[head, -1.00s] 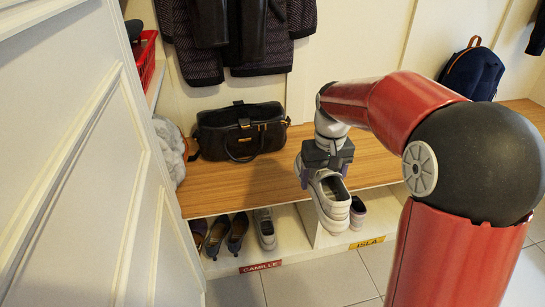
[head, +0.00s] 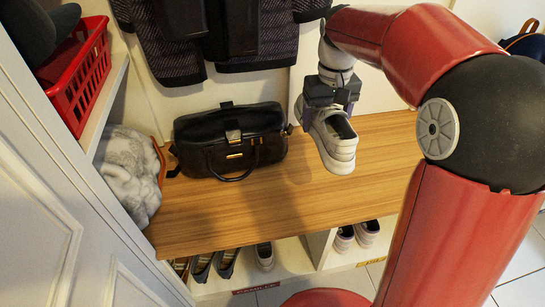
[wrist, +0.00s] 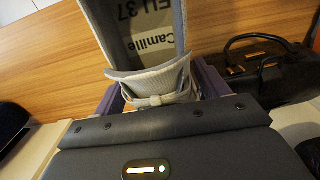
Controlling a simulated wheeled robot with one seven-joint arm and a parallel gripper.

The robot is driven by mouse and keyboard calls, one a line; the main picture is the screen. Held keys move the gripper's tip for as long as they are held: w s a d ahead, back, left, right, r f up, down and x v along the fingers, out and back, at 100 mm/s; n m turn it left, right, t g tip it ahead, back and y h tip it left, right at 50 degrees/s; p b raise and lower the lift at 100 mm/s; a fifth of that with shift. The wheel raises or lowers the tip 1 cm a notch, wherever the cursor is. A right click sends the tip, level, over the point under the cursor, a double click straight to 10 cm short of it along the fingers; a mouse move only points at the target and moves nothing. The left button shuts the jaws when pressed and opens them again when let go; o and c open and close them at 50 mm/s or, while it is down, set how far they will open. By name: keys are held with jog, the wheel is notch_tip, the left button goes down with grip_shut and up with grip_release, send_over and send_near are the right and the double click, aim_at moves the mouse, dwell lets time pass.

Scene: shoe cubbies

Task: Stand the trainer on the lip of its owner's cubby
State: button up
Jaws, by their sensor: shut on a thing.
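A light grey trainer (head: 335,142) hangs above the wooden bench in the head view. My gripper (head: 326,112) is shut on it. In the wrist view, the trainer (wrist: 157,82) sits between the purple fingers of my gripper (wrist: 160,92), and its insole reads "Camille" and "EU 37". Camille's cubby is under the bench at left, with a red label (head: 255,287) on its lip. A similar grey trainer (head: 264,256) stands at its right side, beside several dark shoes (head: 203,266). Isla's cubby, right of the divider, has a yellow label (head: 372,261) and a pair of light shoes (head: 345,238).
A black handbag (head: 230,142) stands on the bench (head: 220,205), left of the trainer. A grey fluffy item (head: 127,175) and a red basket (head: 80,75) are at left. Dark coats hang behind. A white door (head: 60,210) stands close at left.

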jog(key=f, duration=0.6)
jog(key=f+b, duration=0.1)
jog(key=f, duration=0.6)
jog(key=f+b, duration=0.1)
jog(key=f, duration=0.6)
jog(key=shift+w, duration=0.35)
jog(key=o, duration=1.2)
jog(key=shift+f, duration=0.1)
jog(key=shift+c, duration=0.2)
